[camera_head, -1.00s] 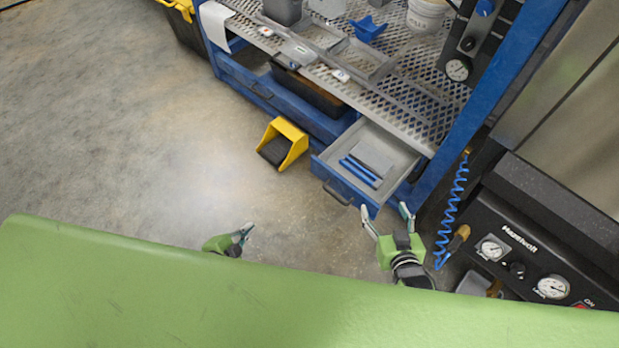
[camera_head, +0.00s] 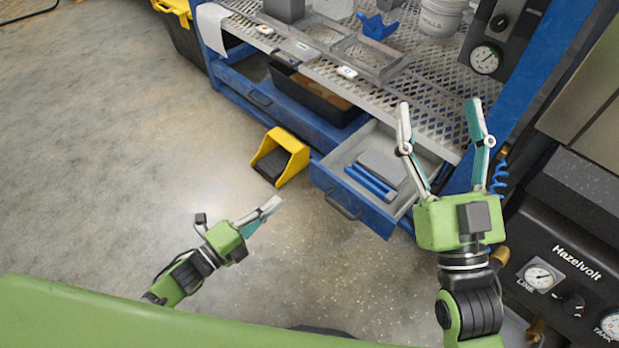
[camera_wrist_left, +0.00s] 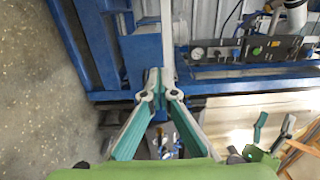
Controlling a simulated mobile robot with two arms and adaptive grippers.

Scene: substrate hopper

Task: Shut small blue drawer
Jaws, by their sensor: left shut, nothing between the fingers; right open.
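The small blue drawer (camera_head: 348,203) is pulled out from under the mesh-topped bench in the head view. It has a blue front with a dark handle and a grey inside. A grey flat piece and blue bars lie in it. My left gripper (camera_head: 272,206) is shut and empty, left of the drawer front and apart from it. In the left wrist view its fingers (camera_wrist_left: 160,92) meet at the tips. My right gripper (camera_head: 440,106) is open and empty, its fingers spread over the drawer's right side and bench edge; contact cannot be told.
A yellow pedal (camera_head: 282,157) stands on the floor left of the drawer. A wider blue drawer (camera_head: 270,103) lies further left under the bench (camera_head: 437,123). A black machine with gauges (camera_head: 570,250) stands at the right. The concrete floor at left is clear.

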